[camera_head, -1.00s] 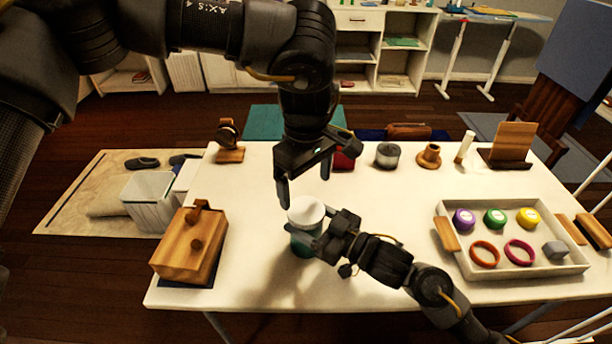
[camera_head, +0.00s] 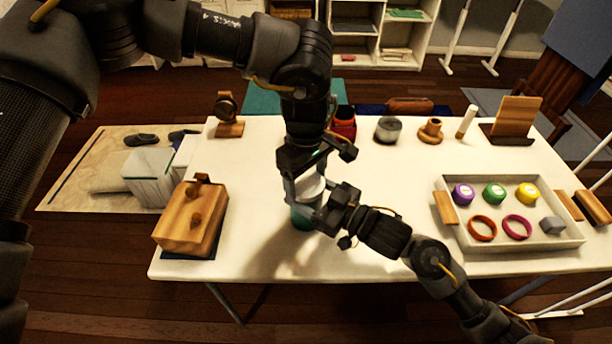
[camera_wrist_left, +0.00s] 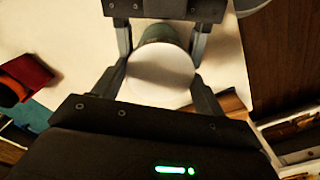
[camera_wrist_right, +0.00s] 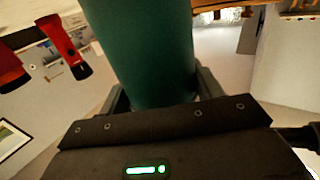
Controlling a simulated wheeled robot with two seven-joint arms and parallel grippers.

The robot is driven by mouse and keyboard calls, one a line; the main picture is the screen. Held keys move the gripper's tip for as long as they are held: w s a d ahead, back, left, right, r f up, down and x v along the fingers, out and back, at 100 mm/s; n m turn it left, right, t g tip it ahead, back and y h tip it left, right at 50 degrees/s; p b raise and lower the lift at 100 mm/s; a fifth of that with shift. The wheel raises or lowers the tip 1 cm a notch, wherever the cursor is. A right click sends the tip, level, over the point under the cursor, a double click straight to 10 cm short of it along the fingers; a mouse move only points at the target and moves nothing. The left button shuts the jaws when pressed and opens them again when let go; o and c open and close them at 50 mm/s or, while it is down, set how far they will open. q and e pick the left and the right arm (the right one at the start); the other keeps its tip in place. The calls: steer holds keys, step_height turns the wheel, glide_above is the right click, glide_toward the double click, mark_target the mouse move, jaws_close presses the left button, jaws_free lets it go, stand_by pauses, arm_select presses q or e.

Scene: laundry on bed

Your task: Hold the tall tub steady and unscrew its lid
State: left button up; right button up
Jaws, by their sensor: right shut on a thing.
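The tall tub (camera_head: 303,217), green with a white lid (camera_head: 310,187), stands upright near the front middle of the table. My right gripper (camera_head: 322,215) is shut on the tub's body from the right; its green side fills the space between the fingers in the right wrist view (camera_wrist_right: 150,50). My left gripper (camera_head: 307,182) points down over the tub, its open fingers on either side of the lid. In the left wrist view the round lid (camera_wrist_left: 160,75) sits between the fingers, with narrow gaps visible. The arm and fingers partly hide the lid in the head view.
A wooden box (camera_head: 190,220) stands at the table's left. A tray (camera_head: 470,243) with coloured lids and rings lies at the right. A red container (camera_head: 344,125), a grey jar (camera_head: 388,130) and a wooden piece (camera_head: 431,131) stand along the back. The table around the tub is mostly clear.

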arm_select(q)
steer(key=c, duration=0.5)
steer(key=n, duration=1.2)
steer(key=shift+n, duration=0.3)
steer(key=n, duration=2.3)
steer(key=shift+r+n, duration=0.1)
steer(key=shift+n, duration=0.2)
